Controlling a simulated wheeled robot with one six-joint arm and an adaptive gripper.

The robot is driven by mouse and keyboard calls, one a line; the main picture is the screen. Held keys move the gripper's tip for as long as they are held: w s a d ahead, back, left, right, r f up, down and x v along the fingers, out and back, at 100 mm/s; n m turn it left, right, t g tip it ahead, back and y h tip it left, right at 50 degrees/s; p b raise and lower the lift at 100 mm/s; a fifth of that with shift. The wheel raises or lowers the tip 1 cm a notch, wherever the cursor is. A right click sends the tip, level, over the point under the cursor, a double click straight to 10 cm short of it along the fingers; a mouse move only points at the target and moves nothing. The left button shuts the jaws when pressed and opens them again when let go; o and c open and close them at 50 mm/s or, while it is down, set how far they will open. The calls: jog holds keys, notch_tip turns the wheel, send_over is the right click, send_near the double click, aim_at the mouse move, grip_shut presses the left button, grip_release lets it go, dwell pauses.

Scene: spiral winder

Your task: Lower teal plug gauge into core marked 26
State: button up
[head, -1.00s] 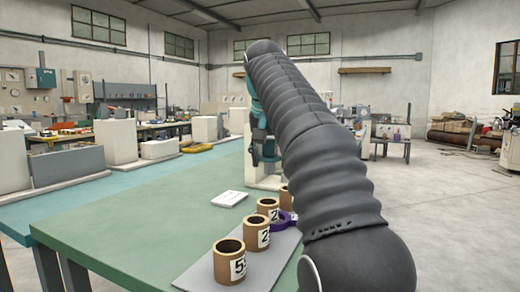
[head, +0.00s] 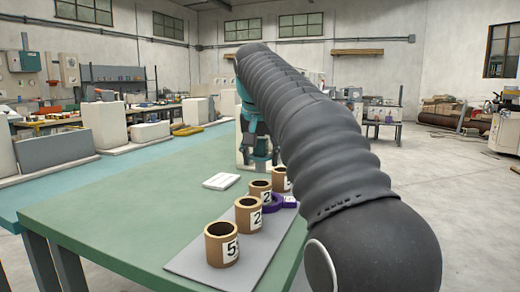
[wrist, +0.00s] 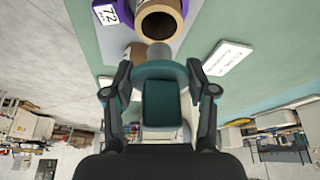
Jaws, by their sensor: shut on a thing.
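The teal plug gauge (wrist: 162,103) is in my gripper (wrist: 160,92), its grey plug end (wrist: 159,54) pointing toward an open brown core (wrist: 160,24) in the wrist view. Both fingers press on its sides. The plug appears just short of or over the core's rim; I cannot tell the gap. In the head view, brown cores stand in a row on a grey board (head: 190,263): a near one with a 5 (head: 219,250), two whose labels begin with 2 (head: 244,220) (head: 257,193), and a far one partly behind my arm. No label reads clearly as 26.
A purple ring (head: 281,203) lies beside the cores; purple parts with a 72 label (wrist: 104,14) show in the wrist view. A white card (head: 221,181) lies on the green table (head: 130,210), which is clear to the left. My arm hides the right side.

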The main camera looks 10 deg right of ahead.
aim_at(260, 171)
jog(key=shift+s+f+b, duration=0.1)
jog(key=shift+f+b, duration=1.05)
jog(key=shift+f, duration=2.05)
jog(key=shift+c, duration=1.1)
jog(key=o, duration=1.5)
jog(key=shift+c, duration=0.2)
jog(key=shift+o, duration=0.3)
jog(key=shift+r, duration=0.1)
